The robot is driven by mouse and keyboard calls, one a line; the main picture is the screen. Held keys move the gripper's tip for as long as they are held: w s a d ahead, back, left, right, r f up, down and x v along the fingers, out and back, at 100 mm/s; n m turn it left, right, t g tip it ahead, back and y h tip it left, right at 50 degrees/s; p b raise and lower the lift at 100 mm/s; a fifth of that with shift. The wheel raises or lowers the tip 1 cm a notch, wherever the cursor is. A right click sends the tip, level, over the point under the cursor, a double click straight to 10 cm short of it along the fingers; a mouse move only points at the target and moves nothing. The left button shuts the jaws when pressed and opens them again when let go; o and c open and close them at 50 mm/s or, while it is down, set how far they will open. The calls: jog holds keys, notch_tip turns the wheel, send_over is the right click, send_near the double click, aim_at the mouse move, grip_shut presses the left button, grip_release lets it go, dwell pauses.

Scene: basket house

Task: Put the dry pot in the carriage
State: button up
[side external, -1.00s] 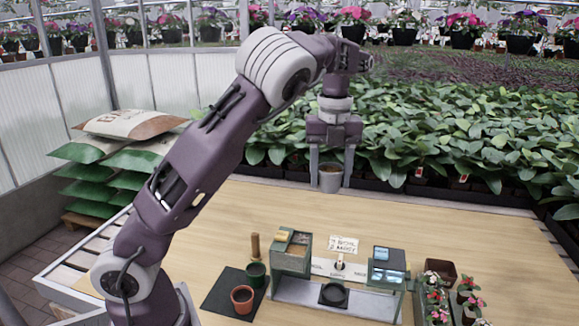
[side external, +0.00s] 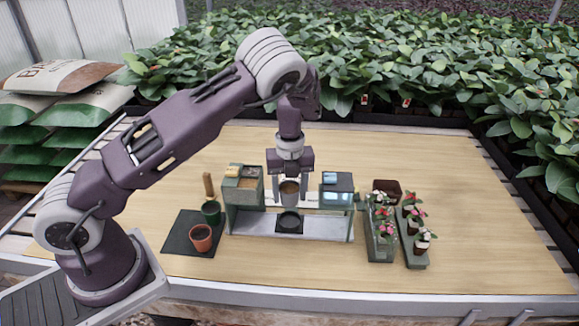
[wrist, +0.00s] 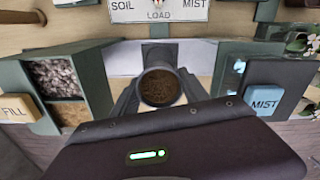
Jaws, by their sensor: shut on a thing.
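A grey pot filled with brown, dry-looking soil (side external: 289,188) is between the two fingers of my gripper (side external: 289,197). My gripper is shut on the pot, which looks upright. The pot also shows from above in the wrist view (wrist: 160,87), with a finger on each side.
A box with a yellow FILL button (wrist: 19,108) stands left of the pot, and one with a blue MIST button (wrist: 263,100) stands right. Flower trays (side external: 380,246) stand at the right.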

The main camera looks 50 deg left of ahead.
jog(key=shift+f, duration=3.6)
jog(key=shift+f, duration=0.1)
jog(key=o, duration=1.9)
